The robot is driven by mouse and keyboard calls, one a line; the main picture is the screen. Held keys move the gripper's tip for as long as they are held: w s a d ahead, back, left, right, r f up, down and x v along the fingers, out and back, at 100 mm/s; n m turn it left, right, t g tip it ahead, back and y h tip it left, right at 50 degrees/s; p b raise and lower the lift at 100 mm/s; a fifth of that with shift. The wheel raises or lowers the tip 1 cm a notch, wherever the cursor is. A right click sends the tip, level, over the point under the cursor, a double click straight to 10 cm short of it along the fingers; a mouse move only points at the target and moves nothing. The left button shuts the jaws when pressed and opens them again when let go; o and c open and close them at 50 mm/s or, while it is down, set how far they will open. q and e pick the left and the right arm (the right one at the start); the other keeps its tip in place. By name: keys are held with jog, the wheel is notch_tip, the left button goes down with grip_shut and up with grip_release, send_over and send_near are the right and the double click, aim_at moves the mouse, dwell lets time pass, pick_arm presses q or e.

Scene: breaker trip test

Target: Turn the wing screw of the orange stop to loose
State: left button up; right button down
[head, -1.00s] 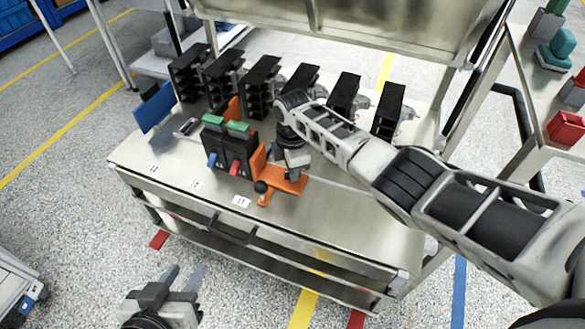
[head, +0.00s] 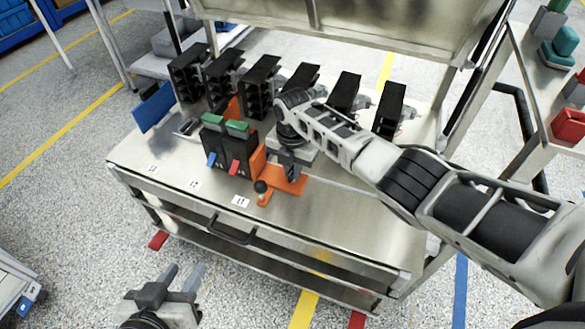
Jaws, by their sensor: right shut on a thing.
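The orange stop (head: 285,184) lies on the steel bench top, against the right side of a black breaker block (head: 226,152) with green tops and a blue and a red lever. A black ball knob (head: 260,187) stands at the stop's front end. My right gripper (head: 289,173) points down over the orange stop and is shut; the wing screw is hidden under it, so I cannot see directly what the fingers hold. My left gripper (head: 182,279) is low in front of the bench, fingers apart and empty.
Several black breakers (head: 258,88) stand in a row at the back of the bench (head: 330,220). A blue panel (head: 154,107) stands at the left. A side shelf at the right holds a red bin (head: 569,126). The front right of the bench top is clear.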

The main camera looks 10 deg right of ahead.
aim_at(292, 170)
jog(key=shift+w+r+n, duration=0.1)
jog(key=shift+r+n, duration=0.05)
jog(key=shift+n, duration=0.35)
pick_arm(q)
jog(key=shift+s+f, duration=0.1)
jog(key=shift+f, duration=0.05)
pick_arm(e)
jog(key=c, duration=1.4)
grip_release()
jog(key=shift+c, duration=0.2)
